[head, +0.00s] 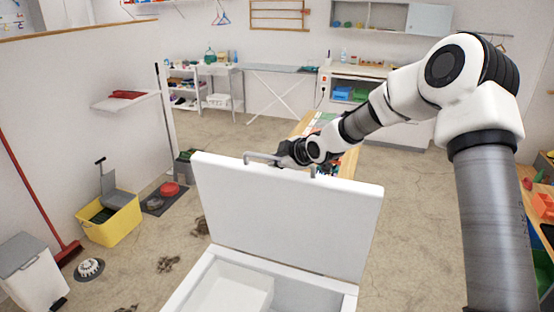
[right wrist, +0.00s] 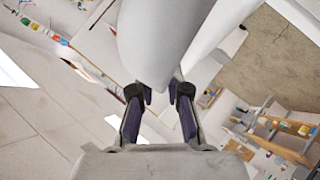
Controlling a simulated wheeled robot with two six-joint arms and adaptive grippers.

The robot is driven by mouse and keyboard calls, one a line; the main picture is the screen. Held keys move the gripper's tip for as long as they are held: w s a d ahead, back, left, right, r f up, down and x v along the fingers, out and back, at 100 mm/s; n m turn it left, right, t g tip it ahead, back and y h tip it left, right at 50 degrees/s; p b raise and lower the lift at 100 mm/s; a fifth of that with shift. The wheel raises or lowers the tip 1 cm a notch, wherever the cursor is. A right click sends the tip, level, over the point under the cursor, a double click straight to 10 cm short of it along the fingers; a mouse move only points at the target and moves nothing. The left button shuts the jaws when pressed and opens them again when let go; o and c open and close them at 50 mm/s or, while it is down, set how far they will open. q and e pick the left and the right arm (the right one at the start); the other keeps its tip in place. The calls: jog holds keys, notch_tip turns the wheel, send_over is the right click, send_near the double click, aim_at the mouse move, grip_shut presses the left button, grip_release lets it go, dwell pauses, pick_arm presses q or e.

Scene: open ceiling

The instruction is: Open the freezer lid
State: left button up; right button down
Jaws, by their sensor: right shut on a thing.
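The white freezer lid (head: 290,215) stands raised and tilted up in the head view. The white freezer body (head: 205,270) lies below it, with its inside showing, including a white inner compartment (head: 232,292). A grey bar handle (head: 258,155) sits along the lid's top edge. My right gripper (head: 282,160) is at this handle, shut on it; its fingertips are partly hidden by the lid and handle. In the right wrist view, the two dark fingers of my right gripper (right wrist: 160,95) reach to a pale, rounded surface. My left gripper is not in view.
A wooden table (head: 347,162) with small items stands behind the lid. A yellow bucket (head: 110,220), a white bin (head: 32,270) and a red broom (head: 40,200) stand at the left. A cluttered workbench (head: 540,205) is at the right. Open floor lies behind the freezer.

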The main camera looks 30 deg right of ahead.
jog(key=shift+w+d+r, duration=0.1)
jog(key=shift+w+r, duration=0.05)
jog(key=shift+r, duration=0.05)
jog(key=c, duration=1.3)
grip_release()
jog(key=shift+o, duration=0.8)
jog(key=shift+w+d+f, duration=0.15)
jog(key=shift+d+f, duration=0.05)
jog(key=shift+d, duration=0.05)
jog(key=shift+a, duration=0.1)
jog(key=v, duration=1.2)
